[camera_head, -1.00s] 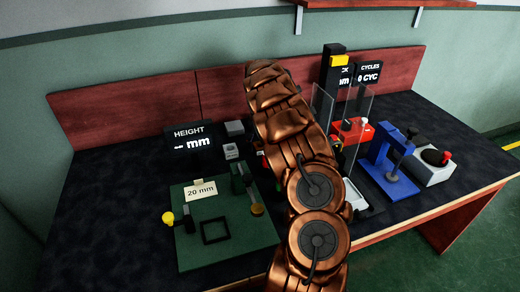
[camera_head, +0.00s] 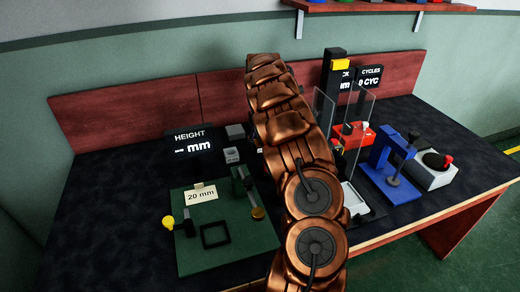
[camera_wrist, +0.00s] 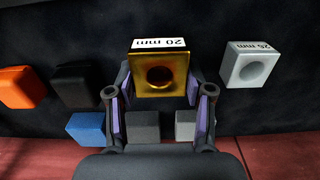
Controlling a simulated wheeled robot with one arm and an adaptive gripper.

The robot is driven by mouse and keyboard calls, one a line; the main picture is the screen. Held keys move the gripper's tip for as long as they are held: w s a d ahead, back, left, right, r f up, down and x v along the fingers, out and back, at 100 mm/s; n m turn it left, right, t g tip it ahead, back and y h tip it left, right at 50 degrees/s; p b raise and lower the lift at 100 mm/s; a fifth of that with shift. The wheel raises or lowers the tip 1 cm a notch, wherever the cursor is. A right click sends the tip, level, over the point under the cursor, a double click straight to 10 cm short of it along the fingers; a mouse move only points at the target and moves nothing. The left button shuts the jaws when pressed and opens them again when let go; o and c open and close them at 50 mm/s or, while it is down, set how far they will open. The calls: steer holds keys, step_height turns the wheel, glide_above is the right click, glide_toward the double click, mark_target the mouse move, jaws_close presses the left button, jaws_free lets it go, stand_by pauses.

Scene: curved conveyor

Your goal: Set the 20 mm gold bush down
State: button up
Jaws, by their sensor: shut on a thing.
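The gold bush (camera_wrist: 160,78), a square block with a round bore and a white "20 mm" label, sits between the fingers of my gripper (camera_wrist: 160,90) in the wrist view. My gripper is shut on it. Whether the bush touches the bench or hangs above it I cannot tell. In the head view my copper-coloured arm hides the gripper and the gold bush. A green fixture plate (camera_head: 240,253) with a "20 mm" card (camera_head: 201,194) and a black square outline (camera_head: 215,235) lies at front left.
A silver bush (camera_wrist: 250,64) labelled 25 mm stands right of my gripper in the wrist view. Orange (camera_wrist: 20,87), black (camera_wrist: 77,86) and blue (camera_wrist: 86,127) blocks stand left. A blue press (camera_head: 390,165) and clear guards stand right of my arm. The bench's left side is clear.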

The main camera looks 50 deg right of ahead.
step_height(320, 180, up, 7)
steer(key=shift+f, duration=0.1)
stand_by(0.3)
